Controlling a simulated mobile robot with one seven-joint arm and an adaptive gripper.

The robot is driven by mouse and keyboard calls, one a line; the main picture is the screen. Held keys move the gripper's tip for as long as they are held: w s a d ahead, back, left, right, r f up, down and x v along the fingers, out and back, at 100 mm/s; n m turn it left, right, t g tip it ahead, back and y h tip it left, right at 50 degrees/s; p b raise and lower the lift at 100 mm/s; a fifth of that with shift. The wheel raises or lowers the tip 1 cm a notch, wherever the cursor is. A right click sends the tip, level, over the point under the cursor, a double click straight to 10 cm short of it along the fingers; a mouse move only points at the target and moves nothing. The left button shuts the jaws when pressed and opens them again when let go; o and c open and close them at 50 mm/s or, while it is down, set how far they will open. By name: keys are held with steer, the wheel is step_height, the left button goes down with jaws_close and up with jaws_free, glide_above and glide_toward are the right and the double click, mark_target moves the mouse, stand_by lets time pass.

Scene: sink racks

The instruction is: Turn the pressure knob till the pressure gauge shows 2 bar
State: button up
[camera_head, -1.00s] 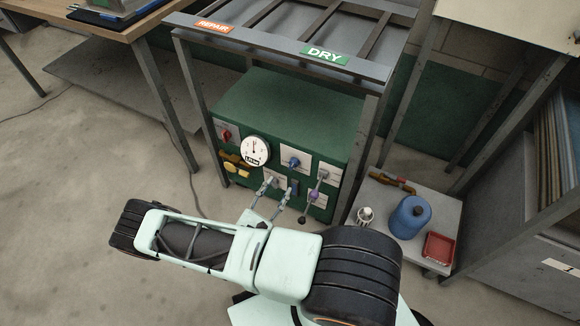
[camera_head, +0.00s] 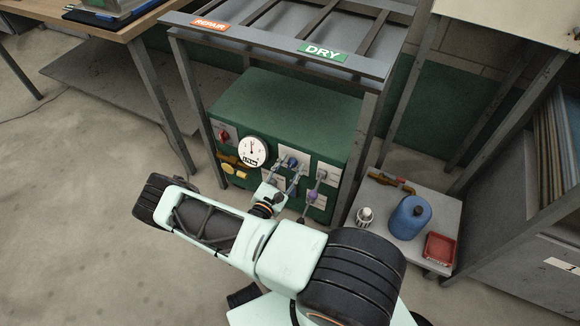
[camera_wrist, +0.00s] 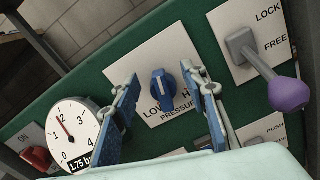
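The blue pressure knob (camera_wrist: 161,92) sits on a white plate marked LOW, HIGH and PRESSURE in the wrist view. My gripper (camera_wrist: 163,78) is open, with one blue-padded finger on each side of the knob and gaps showing between. Whether the tips reach the knob's depth I cannot tell. The round white pressure gauge (camera_wrist: 84,125) is at lower left; its red needle points just short of 2 and its display reads 1.75 b, the rest cut off. In the head view the gauge (camera_head: 252,151) is left of my gripper (camera_head: 288,174), which partly covers the knob.
A lever with a purple ball (camera_wrist: 289,94), marked LOCK and FREE, stands out close right of my gripper. A red switch (camera_wrist: 37,157) is at lower left. The green box (camera_head: 290,105) stands under a metal rack (camera_head: 372,75). A blue container (camera_head: 408,217) stands at right.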

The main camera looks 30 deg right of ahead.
steer(key=shift+c, duration=0.3)
jaws_close()
steer(key=shift+s+d+f+m+p, duration=0.1)
steer(key=shift+m+p, duration=0.15)
steer(key=shift+m, duration=0.5)
steer(key=shift+s+m+p, duration=0.1)
steer(key=shift+m+p, duration=0.15)
steer(key=shift+m, duration=0.5)
steer(key=shift+o, duration=0.3)
jaws_free()
steer(key=v, duration=0.7)
steer(key=shift+s, duration=0.15)
